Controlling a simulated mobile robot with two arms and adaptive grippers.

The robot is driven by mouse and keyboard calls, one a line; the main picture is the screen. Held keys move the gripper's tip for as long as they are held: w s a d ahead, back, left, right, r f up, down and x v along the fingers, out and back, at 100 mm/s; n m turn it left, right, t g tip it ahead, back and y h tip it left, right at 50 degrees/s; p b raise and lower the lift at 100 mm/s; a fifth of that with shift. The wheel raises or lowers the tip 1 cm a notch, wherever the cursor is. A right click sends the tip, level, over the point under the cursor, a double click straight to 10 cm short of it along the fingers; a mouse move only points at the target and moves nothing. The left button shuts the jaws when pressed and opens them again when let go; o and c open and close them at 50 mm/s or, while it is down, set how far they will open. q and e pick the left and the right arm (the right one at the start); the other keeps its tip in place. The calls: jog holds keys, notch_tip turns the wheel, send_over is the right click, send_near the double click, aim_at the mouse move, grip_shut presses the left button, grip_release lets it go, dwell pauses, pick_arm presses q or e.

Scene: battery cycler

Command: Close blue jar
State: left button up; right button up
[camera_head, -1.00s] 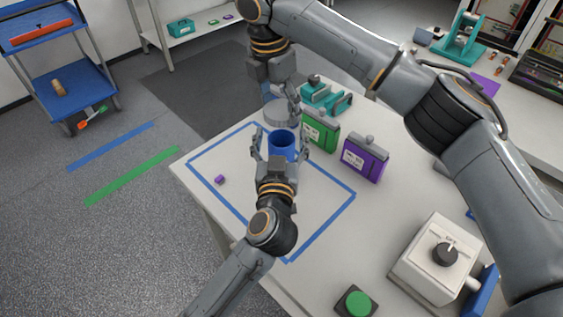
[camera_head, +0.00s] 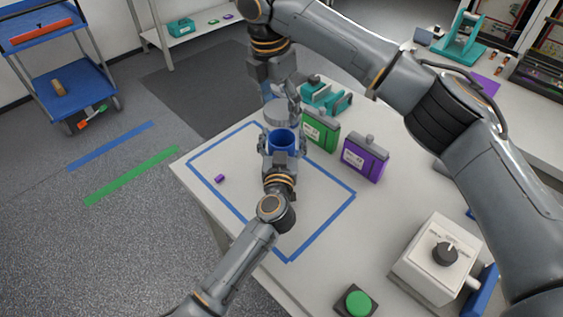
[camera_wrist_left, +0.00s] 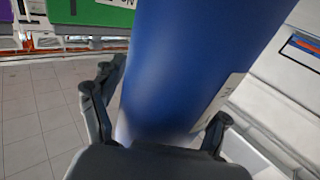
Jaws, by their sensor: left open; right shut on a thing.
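The blue jar (camera_head: 283,141) stands upright on the white table, and its open top shows in the head view. It fills the middle of the left wrist view (camera_wrist_left: 190,65), with a white label on its right side. My left gripper (camera_head: 282,148) is open, with one finger on each side of the jar; a gap shows at the left finger in the wrist view. My right gripper (camera_head: 283,93) is above and behind the jar, shut on a grey round lid (camera_head: 278,113). The lid is apart from the jar's rim.
A green box (camera_head: 321,131) and a purple box (camera_head: 365,158) stand right of the jar. Teal parts (camera_head: 327,97) lie behind them. A small purple block (camera_head: 220,178) lies at left inside the blue tape outline (camera_head: 322,226). The table inside the tape's front part is clear.

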pick_arm(q)
jog(key=shift+w, duration=0.1)
jog(key=shift+c, duration=0.5)
grip_shut()
